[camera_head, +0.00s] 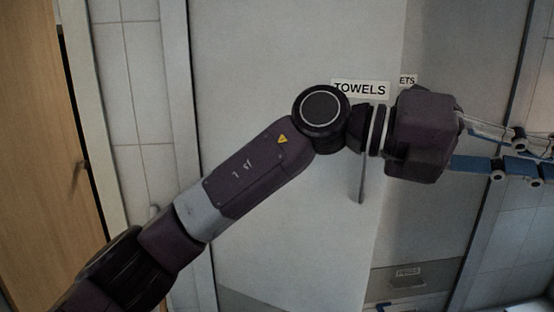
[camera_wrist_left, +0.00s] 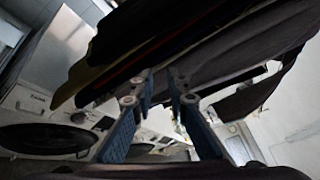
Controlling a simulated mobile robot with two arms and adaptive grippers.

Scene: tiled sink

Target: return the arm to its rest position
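My left arm (camera_head: 245,185) reaches from the lower left across the head view, raised in front of a pale cabinet. My left gripper (camera_head: 530,157) is at the right edge, its blue fingers pointing right and the tips cut off by the frame. In the left wrist view the gripper (camera_wrist_left: 160,88) shows two blue fingers standing apart, with nothing seen held between them. Dark hanging cloth (camera_wrist_left: 225,50) fills the top of that view, beyond the fingertips; I cannot tell whether they touch it. My right gripper is in neither view.
The pale cabinet door (camera_head: 265,60) bears a TOWELS label (camera_head: 360,90) and a handle, close behind my arm. A wooden door (camera_head: 35,130) stands at the left. White tiles (camera_head: 510,255) line the right. A dark round opening (camera_wrist_left: 45,138) in a white appliance shows in the wrist view.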

